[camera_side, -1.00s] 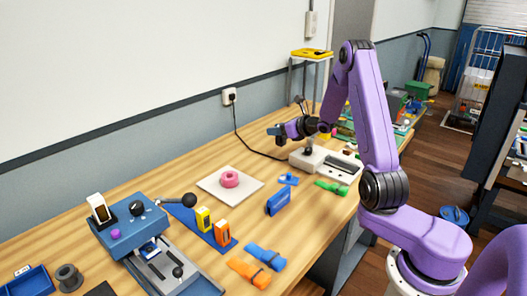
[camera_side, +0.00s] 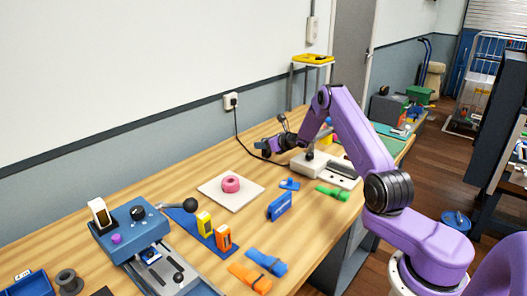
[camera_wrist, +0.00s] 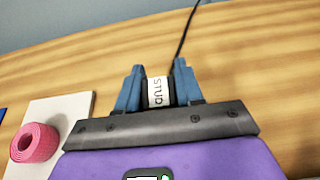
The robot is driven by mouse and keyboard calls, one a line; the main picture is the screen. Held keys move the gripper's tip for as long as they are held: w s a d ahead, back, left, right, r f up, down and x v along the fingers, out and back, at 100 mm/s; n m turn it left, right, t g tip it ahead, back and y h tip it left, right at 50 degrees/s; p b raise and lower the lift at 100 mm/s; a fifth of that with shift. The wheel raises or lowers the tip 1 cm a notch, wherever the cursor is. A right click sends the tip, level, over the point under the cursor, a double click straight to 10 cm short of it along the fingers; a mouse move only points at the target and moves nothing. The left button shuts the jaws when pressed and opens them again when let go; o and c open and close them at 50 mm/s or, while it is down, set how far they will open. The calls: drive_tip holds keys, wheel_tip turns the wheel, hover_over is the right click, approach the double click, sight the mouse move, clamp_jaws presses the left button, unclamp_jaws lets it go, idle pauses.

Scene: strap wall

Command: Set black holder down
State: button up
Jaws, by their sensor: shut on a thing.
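The black holder (camera_wrist: 158,93) shows in the wrist view with a white label reading STUD. It sits between the two blue fingers of my gripper (camera_wrist: 157,78), which is shut on it. In the side view my gripper (camera_side: 264,150) is low over the back part of the wooden table (camera_side: 165,183), near the wall. The holder is small and dark there, and I cannot tell whether its underside touches the table.
A white board (camera_side: 211,187) with a pink tape roll (camera_side: 231,183) lies in front of my gripper. A black cable (camera_wrist: 186,35) runs from the wall socket (camera_side: 231,100) across the table beyond the fingers. A white fixture (camera_side: 306,163) stands to the right.

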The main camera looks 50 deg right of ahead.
drive_tip(key=shift+f, duration=1.5)
drive_tip(key=shift+f, duration=0.2)
drive_tip(key=o, duration=1.1)
drive_tip(key=shift+r, duration=0.1)
